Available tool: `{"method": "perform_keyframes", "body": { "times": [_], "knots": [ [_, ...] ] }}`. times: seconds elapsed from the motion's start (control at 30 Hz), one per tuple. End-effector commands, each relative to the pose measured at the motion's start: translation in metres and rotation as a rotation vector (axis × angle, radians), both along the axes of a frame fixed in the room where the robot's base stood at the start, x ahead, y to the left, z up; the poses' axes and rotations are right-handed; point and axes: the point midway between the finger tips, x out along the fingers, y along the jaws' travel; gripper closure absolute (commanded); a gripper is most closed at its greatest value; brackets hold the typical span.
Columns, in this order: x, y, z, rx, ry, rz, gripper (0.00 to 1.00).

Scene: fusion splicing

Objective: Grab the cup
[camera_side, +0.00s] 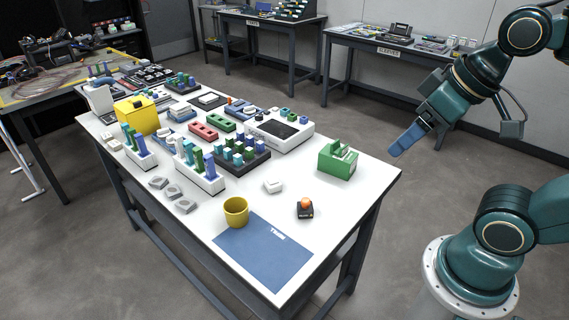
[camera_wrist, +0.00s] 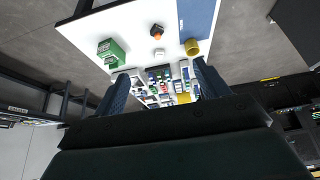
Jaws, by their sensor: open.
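The yellow cup (camera_side: 236,213) stands upright on the white table, at the upper-left edge of a blue mat (camera_side: 264,254) in the side view. In the wrist view the cup (camera_wrist: 192,47) is near the top, right of the middle, beside the blue mat (camera_wrist: 196,18). My gripper (camera_side: 394,153) is raised in the air beyond the table's right side, well apart from the cup. In the wrist view my gripper (camera_wrist: 160,80) shows its two blue fingers spread wide. It is open and holds nothing.
An orange-topped black button (camera_side: 305,208), a small white item (camera_side: 273,186) and a green box (camera_side: 338,159) stand near the cup. Racks (camera_side: 200,175) of blue and green parts and a yellow box (camera_side: 136,115) crowd the left side. The table's right front is mostly clear.

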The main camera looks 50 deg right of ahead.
Motion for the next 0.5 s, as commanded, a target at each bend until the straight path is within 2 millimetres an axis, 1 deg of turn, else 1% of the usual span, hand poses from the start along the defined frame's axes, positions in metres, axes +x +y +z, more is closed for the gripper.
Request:
{"method": "perform_keyframes", "body": {
  "times": [0.33, 0.5],
  "knots": [
    [0.0005, 0.0001, 0.0001, 0.0, 0.0, 0.001, 0.18],
    [0.0077, 0.0014, 0.0014, -0.006, 0.007, 0.023, 0.18]
  ]
}}
